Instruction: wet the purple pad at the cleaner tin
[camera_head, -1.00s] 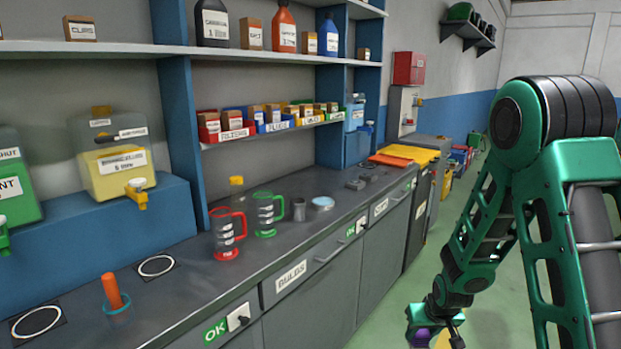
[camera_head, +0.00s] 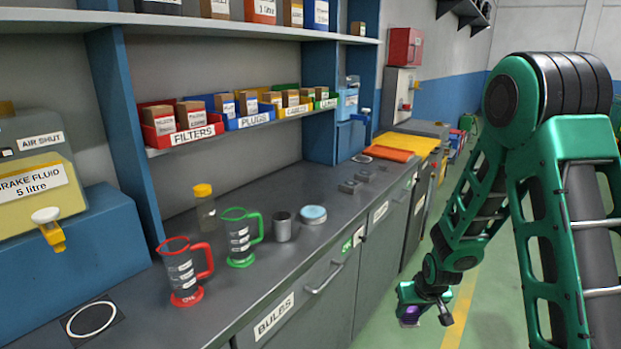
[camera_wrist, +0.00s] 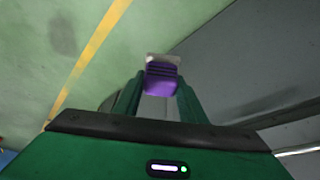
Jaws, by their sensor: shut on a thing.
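My gripper (camera_head: 424,302) is at the lower right in the head view, in front of the bench and low over the floor. It is shut on the purple pad (camera_head: 409,314). In the wrist view the pad (camera_wrist: 161,80) sits between the two fingers, with dark stripes and a pale far end. On the bench stands a low round tin with a light blue top (camera_head: 313,215), next to a plain grey cup (camera_head: 282,226). No label shows on either, so I cannot tell for sure which is the cleaner tin. My gripper is well apart from both.
A red-handled jug (camera_head: 181,272), a green-handled jug (camera_head: 239,240) and a yellow-capped bottle (camera_head: 205,209) stand left of the cup. The bench front (camera_head: 327,285) lies between my gripper and the benchtop. Green floor (camera_head: 500,315) is open at right.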

